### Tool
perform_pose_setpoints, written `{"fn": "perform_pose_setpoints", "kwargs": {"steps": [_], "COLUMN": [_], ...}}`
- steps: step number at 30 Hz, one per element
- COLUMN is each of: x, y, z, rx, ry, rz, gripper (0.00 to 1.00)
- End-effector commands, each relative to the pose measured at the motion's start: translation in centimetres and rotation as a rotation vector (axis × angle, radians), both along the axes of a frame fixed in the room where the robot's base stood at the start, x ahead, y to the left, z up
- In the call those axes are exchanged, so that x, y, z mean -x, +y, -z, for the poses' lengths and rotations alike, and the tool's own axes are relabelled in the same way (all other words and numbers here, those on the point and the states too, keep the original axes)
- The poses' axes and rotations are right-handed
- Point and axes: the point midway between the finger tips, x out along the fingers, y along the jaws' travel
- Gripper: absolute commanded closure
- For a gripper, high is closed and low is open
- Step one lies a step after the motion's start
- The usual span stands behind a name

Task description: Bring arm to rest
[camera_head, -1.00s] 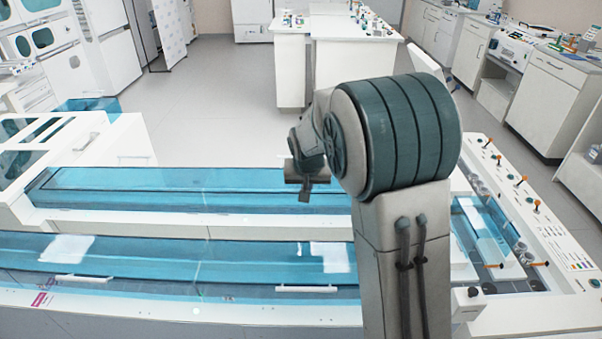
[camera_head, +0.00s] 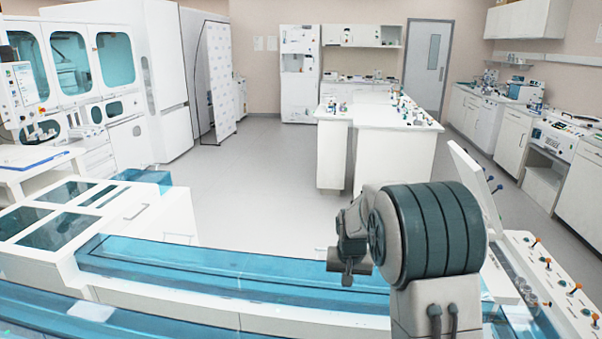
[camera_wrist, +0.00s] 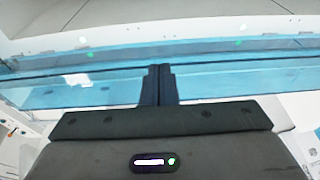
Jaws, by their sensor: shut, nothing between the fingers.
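My arm stands folded at the lower right of the head view, its large grey-green joint in front of the tube track. My gripper (camera_wrist: 160,72) shows in the wrist view with its two dark fingers together and nothing between them. It points toward the blue-covered tube track (camera_wrist: 215,62), seen beyond the fingertips. In the head view the end of the arm hangs left of the big joint, near the right part of the blue track cover (camera_head: 230,265). The fingers cannot be made out clearly there.
A white panel with orange-topped knobs (camera_head: 548,275) lies right of my arm. A tilted screen (camera_head: 474,178) stands behind it. A white island bench (camera_head: 395,145) stands farther back. Large white analysers (camera_head: 95,70) fill the left. The floor (camera_head: 250,180) between is clear.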

Motion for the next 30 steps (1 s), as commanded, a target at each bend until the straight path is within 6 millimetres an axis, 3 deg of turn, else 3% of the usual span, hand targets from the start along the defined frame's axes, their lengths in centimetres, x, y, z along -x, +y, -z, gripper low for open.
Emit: {"fn": "perform_pose_setpoints", "kwargs": {"steps": [1, 6, 15, 24, 30], "x": [1.4, 6.4, 16.2, 25.9, 30.0], "y": [-0.2, -0.6, -1.1, -1.4, -1.5], "z": [-1.7, -5.8, -10.4, -11.6, -11.2], "rx": [-0.006, -0.018, -0.021, -0.002, 0.015], "ry": [-0.008, -0.017, -0.032, -0.047, -0.051], "rz": [-0.004, -0.031, -0.086, -0.141, -0.165], "gripper": [1.00, 1.00, 1.00, 1.00, 1.00]}}
